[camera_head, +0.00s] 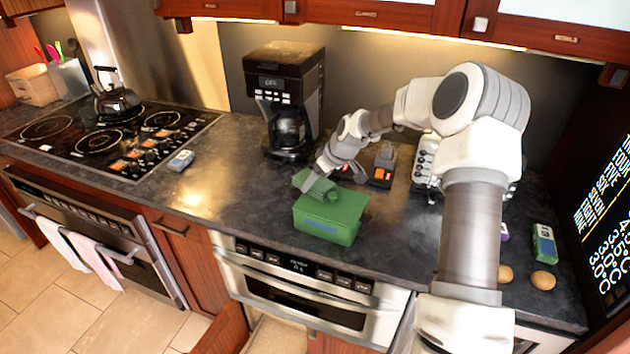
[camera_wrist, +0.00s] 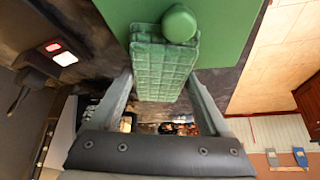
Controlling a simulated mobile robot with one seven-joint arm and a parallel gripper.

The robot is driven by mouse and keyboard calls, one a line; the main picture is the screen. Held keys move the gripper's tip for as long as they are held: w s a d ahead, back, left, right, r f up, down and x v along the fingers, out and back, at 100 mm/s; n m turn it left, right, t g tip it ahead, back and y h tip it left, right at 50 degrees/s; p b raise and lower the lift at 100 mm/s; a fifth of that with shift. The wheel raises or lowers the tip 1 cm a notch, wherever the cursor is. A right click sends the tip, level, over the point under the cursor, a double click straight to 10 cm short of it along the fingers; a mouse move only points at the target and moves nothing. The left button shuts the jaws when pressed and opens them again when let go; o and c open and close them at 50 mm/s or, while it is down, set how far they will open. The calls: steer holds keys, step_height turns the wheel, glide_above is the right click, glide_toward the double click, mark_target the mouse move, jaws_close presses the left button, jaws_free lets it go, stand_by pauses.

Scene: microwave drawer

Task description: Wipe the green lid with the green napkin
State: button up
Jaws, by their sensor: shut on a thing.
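The green lid (camera_wrist: 232,25) forms the flat top of a green box (camera_head: 325,228) on the dark counter. A round green knob (camera_wrist: 180,22) stands on the lid. The green napkin (camera_wrist: 165,68), a quilted folded pad, is between the fingers of my gripper (camera_wrist: 163,82), which is shut on it. In the wrist view its far end meets or overlaps the knob, and it lies over the lid's edge. In the head view my gripper (camera_head: 318,184) is at the lid's top; the napkin is hard to tell from the lid there. Whether the napkin presses on the lid is unclear.
A coffee maker (camera_head: 287,100) stands behind the box, and a stove (camera_head: 110,135) with a kettle (camera_head: 117,100) is at the left. Small items, including an orange-marked one (camera_head: 382,168), lie behind the box to its right. Free counter lies left of the box.

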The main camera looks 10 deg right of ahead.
mark_target(303, 178)
steer(key=shift+w+a+f+b, duration=0.1)
steer(key=shift+w+a+b, duration=0.15)
steer(key=shift+w+a, duration=0.45)
steer(key=shift+w+a+b, duration=0.2)
steer(key=shift+w+a, duration=0.25)
steer(key=shift+a, duration=0.45)
steer(key=shift+r+p, duration=1.5)
steer(key=shift+r, duration=1.6)
steer(key=shift+r+p, duration=0.6)
steer(key=shift+r, duration=0.9)
